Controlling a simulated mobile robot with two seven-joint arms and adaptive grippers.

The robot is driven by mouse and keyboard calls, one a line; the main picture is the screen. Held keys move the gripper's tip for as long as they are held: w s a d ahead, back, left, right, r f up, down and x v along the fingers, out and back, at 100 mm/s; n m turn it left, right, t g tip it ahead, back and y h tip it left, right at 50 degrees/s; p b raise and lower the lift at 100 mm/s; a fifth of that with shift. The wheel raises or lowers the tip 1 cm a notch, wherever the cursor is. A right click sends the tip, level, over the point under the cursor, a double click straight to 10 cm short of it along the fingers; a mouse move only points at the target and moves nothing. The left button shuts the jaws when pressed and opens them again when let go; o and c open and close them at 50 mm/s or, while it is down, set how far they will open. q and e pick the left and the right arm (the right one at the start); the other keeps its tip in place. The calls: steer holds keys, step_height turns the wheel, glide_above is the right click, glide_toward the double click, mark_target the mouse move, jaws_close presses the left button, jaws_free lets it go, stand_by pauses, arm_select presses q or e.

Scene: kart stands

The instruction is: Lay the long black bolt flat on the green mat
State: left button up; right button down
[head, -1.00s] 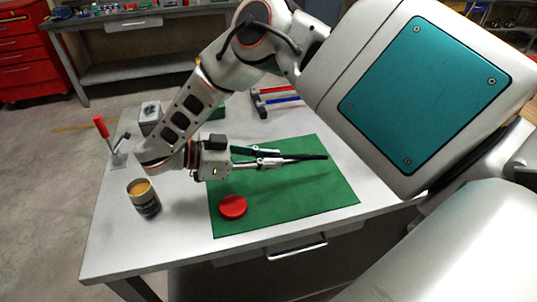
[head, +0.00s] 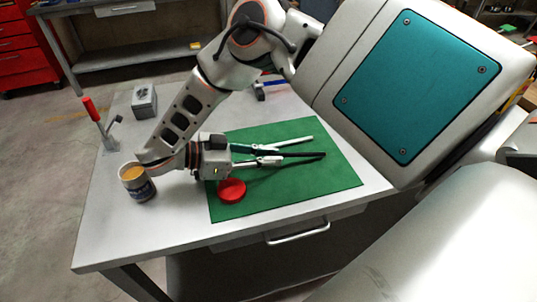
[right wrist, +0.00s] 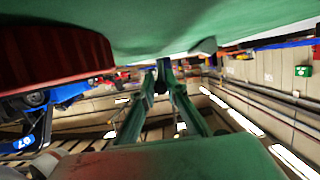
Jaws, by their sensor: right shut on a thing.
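The long black bolt (head: 305,156) is held by my right gripper (head: 276,160) and points to the right in the head view. It looks roughly level, low over the green mat (head: 320,180). I cannot tell whether it touches the mat. In the right wrist view the fingers close together around its dark end (right wrist: 162,72), and the mat surface (right wrist: 150,30) fills the top, very close. My left gripper is not in view.
A red round lid (head: 232,190) lies on the mat just in front of the gripper. A pale rod (head: 300,141) shows behind the bolt. A cup (head: 137,182), a red-handled clamp (head: 98,120) and a grey block (head: 144,100) stand on the left of the table.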

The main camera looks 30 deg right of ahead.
steer(key=c, duration=2)
jaws_free()
steer(key=shift+o, duration=0.2)
steer(key=v, duration=0.7)
steer(key=shift+a+r, duration=0.1)
steer(key=shift+a, duration=0.15)
